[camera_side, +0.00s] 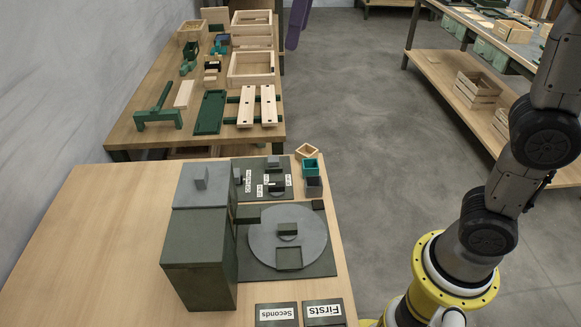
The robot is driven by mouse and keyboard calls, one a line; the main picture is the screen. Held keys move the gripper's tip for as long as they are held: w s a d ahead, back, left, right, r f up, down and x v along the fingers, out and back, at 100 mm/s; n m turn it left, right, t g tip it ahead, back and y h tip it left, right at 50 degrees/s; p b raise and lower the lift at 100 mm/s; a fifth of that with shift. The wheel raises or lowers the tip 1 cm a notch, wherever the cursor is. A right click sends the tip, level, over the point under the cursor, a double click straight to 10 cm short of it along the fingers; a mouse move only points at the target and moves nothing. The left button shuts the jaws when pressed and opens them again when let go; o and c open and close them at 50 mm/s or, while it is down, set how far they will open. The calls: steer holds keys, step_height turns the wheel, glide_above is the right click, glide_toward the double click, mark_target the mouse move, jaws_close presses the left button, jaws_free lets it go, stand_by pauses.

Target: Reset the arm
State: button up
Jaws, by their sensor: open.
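My arm rises on the right side of the view and leaves the picture at the right edge. My gripper is outside the frame, so neither its jaws nor anything between them shows. The near wooden table (90,240) carries a dark green box-shaped machine (200,262) with a grey top block. Beside it is a dark plate with a round grey disc (265,237). A smaller dark panel (262,165) with labels lies behind the disc.
Signs reading Firsts (323,312) and Seconds (276,314) lie at the near edge. Small bins (311,167) stand by the table's right edge. A far table (125,133) holds crates and green parts. A shelved bench (440,75) stands right. Grey floor (365,130) lies clear between.

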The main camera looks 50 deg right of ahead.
steer(key=s+d+f+m+t, duration=0.1)
steer(key=s+d+f, duration=0.15)
steer(key=s, duration=0.35)
steer(key=s+d+f+m+t, duration=0.1)
steer(key=s+d+f+m, duration=0.1)
steer(key=s+d, duration=0.3)
steer(key=s+f+m, duration=0.1)
steer(key=s+f, duration=0.2)
steer(key=f, duration=0.4)
steer(key=s+f+m+t, duration=0.1)
steer(key=s+f, duration=0.3)
steer(key=f, duration=0.3)
steer(key=shift+d+m+h, duration=0.3)
steer(key=shift+d+m, duration=0.1)
